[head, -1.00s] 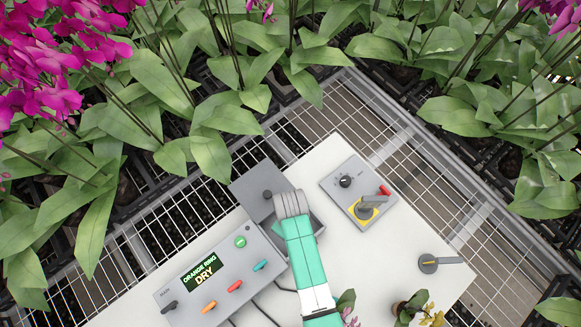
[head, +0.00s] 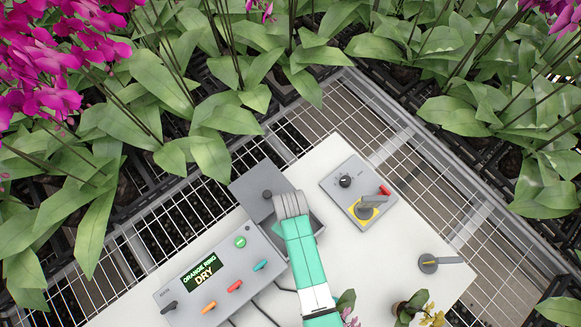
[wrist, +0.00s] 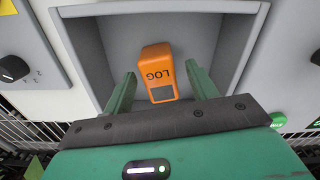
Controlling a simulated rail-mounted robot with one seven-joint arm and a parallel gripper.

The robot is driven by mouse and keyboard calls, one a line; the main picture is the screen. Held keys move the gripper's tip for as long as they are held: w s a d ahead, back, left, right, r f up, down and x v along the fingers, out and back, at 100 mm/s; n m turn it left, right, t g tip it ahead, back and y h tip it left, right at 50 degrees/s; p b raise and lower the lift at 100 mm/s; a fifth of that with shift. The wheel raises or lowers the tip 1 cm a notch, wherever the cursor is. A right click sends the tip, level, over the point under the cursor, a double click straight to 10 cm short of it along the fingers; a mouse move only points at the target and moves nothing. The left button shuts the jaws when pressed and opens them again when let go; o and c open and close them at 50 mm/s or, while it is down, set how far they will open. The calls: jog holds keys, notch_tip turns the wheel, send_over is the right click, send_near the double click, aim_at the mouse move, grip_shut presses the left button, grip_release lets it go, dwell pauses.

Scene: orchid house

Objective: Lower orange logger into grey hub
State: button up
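The orange logger (wrist: 158,72), marked LOG with a dark window, is inside the open grey hub (wrist: 228,50) in the wrist view. It reads upside down there. My gripper (wrist: 161,84) has its two green fingers apart, one on each side of the logger, with gaps showing between fingers and logger. I cannot tell exactly how deep the logger sits. In the head view the hub (head: 318,214) shows only partly beside my arm, which hides the logger and the fingers.
A grey lid with a black knob (head: 250,180) lies beside the hub. A control panel (head: 222,285) reading "ORANGE RING DRY" stands left. A dial box (head: 335,180) with a yellow-marked lever stands right. Bare white tabletop (head: 400,228) lies between.

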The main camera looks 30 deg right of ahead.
notch_tip(320, 180, up, 8)
jog(key=shift+f+p, duration=0.1)
jog(key=shift+p, duration=0.65)
jog(key=w+a+r+m+t+h, duration=0.1)
jog(key=w+r+t, duration=0.4)
jog(key=w+r, duration=0.5)
jog(key=w+a+r+m+t+h, duration=0.1)
jog(key=w+r+t, duration=0.45)
jog(key=r, duration=0.95)
jog(key=w+a+r+t, duration=0.1)
jog(key=a+r+t, duration=0.15)
jog(key=r, duration=0.85)
jog(key=w+a+r+t, duration=0.2)
jog(key=r+t, duration=0.1)
jog(key=r, duration=0.8)
jog(key=s+a+r+m+t+y, duration=0.1)
jog(key=s+a+r+t, duration=0.15)
jog(key=s+r, duration=0.45)
jog(key=s+a+r+t, duration=0.1)
jog(key=s+r+t, duration=0.25)
jog(key=r, duration=0.65)
jog(key=s+a+r+m+t+y, duration=0.1)
jog(key=s+a+r+t, duration=0.2)
jog(key=r, duration=0.6)
notch_tip(320, 180, up, 13)
jog(key=d+p, duration=0.1)
jog(key=p, duration=1.3)
jog(key=shift+s, duration=0.2)
